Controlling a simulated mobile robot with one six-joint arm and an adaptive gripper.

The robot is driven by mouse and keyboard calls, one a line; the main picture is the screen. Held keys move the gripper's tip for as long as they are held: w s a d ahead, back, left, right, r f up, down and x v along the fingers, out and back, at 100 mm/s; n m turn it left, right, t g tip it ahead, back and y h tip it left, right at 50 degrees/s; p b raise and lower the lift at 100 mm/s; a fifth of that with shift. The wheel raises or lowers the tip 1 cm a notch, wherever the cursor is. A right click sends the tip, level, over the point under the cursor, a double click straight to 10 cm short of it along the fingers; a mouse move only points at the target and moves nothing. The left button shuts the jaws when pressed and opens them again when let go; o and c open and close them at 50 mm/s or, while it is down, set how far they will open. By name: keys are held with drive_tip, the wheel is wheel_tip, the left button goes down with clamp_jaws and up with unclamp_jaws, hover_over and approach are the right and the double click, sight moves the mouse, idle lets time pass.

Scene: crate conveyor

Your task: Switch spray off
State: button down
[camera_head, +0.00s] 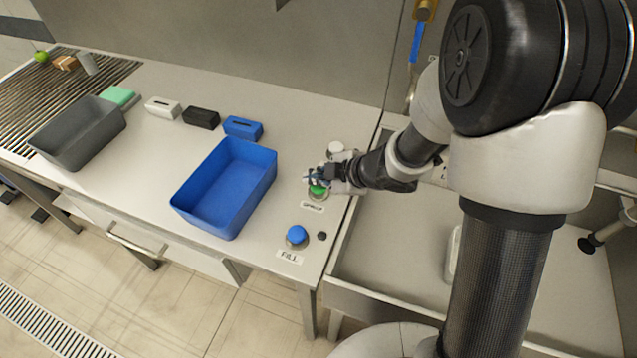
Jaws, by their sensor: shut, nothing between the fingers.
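A green round button (318,190) sits on the table near its right edge, with a label (312,207) just in front that seems to read SPRAY. My gripper (312,177) is shut and empty, right at the green button and partly covering it. I cannot tell whether the fingertips touch it. Another round fitting, whitish (336,147), stands just behind my gripper. A blue button (297,234) with a FILL label (289,256) and a small dark knob (322,236) sit nearer the front. No spray is visible.
A blue crate (203,216) stands left of the buttons, a grey crate (92,140) farther left. White, black and blue small boxes (243,127) line the back. A sink basin (400,250) lies right. A blue-handled valve (416,42) is on the wall.

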sight(317, 188)
wheel_tip(317, 188, up, 6)
drive_tip(key=p, duration=0.5)
drive_tip(key=shift+f, duration=0.15)
drive_tip(key=shift+f, duration=0.1)
